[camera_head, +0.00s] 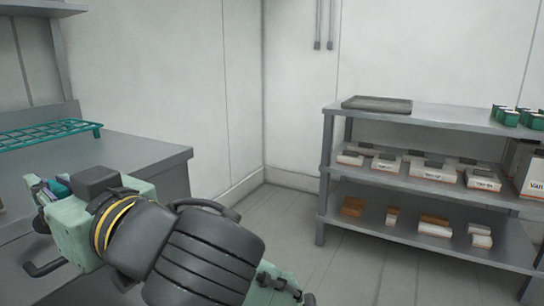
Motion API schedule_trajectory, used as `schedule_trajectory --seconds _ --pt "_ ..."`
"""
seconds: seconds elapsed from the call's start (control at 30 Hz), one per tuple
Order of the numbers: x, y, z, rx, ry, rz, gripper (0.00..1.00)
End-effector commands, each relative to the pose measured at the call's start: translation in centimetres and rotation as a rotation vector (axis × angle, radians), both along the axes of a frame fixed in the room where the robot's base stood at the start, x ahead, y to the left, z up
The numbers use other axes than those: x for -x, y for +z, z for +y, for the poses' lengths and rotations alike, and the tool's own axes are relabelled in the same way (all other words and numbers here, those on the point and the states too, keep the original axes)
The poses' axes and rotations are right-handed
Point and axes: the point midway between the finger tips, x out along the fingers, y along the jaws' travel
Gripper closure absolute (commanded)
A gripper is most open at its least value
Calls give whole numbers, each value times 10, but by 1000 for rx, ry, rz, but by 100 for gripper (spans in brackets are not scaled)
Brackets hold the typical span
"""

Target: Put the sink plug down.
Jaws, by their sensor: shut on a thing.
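My gripper (48,191) is at the left, in front of the grey counter and low in the view. My own wrist and arm cover most of it, and its fingertips do not show clearly. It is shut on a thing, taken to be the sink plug. I cannot make out the plug's shape or colour, nor whether it touches anything. No other sink plug shows.
The grey counter (120,152) has clear room in front of a green wire rack (50,133). At the right, a shelf unit (440,118) holds a dark tray (377,104), green items (510,115) and several boxes (433,172). The floor (275,215) between is clear.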

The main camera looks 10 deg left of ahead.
Motion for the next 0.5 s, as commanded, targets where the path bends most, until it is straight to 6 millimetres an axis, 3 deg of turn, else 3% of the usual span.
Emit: schedule_trajectory --seconds 0.17,0.5 --pt "-4 -2 1 1 -9 2 100" --pt "-75 -38 13 5 -213 3 100"
